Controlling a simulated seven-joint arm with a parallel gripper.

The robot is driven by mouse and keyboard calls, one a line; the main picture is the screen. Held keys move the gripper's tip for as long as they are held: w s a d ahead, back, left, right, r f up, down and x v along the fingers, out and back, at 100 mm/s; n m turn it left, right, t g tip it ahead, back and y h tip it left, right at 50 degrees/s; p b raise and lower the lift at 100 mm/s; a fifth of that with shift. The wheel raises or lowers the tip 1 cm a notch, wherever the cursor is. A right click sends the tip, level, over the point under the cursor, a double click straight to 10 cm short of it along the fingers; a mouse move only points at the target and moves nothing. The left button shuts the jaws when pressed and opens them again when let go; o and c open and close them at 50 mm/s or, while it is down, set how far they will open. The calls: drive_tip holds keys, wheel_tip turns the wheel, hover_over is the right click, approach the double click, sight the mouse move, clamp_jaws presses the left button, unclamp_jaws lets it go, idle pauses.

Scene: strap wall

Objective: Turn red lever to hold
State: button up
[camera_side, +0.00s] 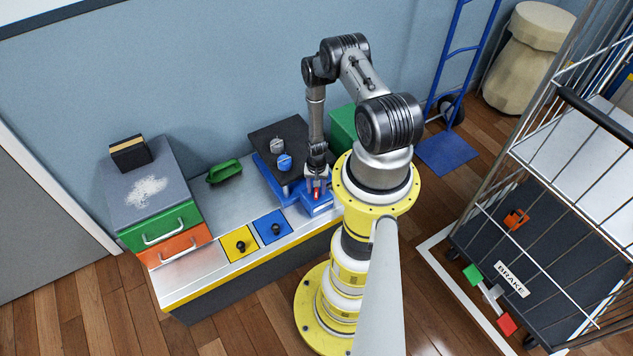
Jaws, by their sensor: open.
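A small red part (316,195), which looks like the red lever, shows at the blue box (319,208) on the right part of the bench. My gripper (315,188) points down over this box with its fingers open and close around the red part. I cannot tell whether the fingers touch it. The lever's angle and any hold marking are too small or hidden to read.
On the bench (200,284) are yellow (240,244) and blue (272,226) panels with black knobs, a green handled object (224,171) and a drawer unit (150,190). A dark board (283,140) with two round knobs stands behind. A wire cart (520,250) stands right.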

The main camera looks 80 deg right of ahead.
sight(316, 190)
wheel_tip(316, 190, up, 14)
drive_tip(key=shift+f, duration=0.2)
idle(0.4)
idle(0.4)
